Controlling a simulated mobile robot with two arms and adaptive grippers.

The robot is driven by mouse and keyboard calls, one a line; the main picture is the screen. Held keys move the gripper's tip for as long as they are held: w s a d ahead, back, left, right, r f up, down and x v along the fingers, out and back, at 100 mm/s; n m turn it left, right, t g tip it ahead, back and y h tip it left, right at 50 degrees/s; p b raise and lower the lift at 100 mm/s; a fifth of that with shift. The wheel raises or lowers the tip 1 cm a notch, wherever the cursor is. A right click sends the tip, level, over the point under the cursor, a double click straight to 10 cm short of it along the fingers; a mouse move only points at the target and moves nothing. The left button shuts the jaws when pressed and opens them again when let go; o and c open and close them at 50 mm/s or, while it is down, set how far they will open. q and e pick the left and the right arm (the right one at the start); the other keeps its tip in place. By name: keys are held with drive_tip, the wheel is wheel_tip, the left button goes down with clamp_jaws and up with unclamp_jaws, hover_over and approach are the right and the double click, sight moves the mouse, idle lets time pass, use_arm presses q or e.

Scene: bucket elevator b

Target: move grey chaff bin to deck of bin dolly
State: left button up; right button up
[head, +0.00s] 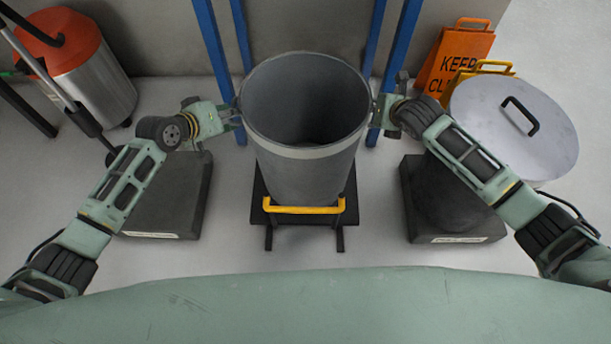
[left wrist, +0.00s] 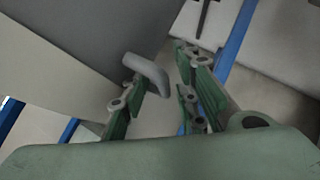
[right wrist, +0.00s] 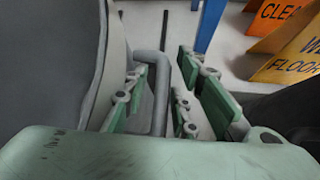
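The grey chaff bin (head: 305,165), a tall open-topped tub with a pale band below its rim, is upright in the middle of the head view. Under it shows a black platform with a yellow bar (head: 304,209), apparently the bin dolly. Whether the bin's base touches it is hidden. My left gripper (head: 234,111) is at the bin's left side, fingers apart; a grey side handle (left wrist: 147,74) lies by its left finger in the left wrist view. My right gripper (head: 381,110) is at the right side, fingers apart with the other handle (right wrist: 160,95) between them.
Blue posts (head: 211,40) stand behind the bin. A lid (head: 515,125), orange sign (head: 455,60) and orange-topped metal canister (head: 90,80) stand around.

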drive_tip(key=shift+a+r, duration=0.1)
drive_tip(key=shift+r, duration=0.1)
use_arm(q)
drive_tip(key=v, duration=0.7)
drive_tip(key=shift+s+r, duration=0.25)
use_arm(e)
drive_tip(key=v, duration=1.1)
drive_tip(key=shift+s+r, duration=0.2)
drive_tip(key=shift+s, duration=0.1)
use_arm(q)
drive_tip(key=shift+a, duration=0.1)
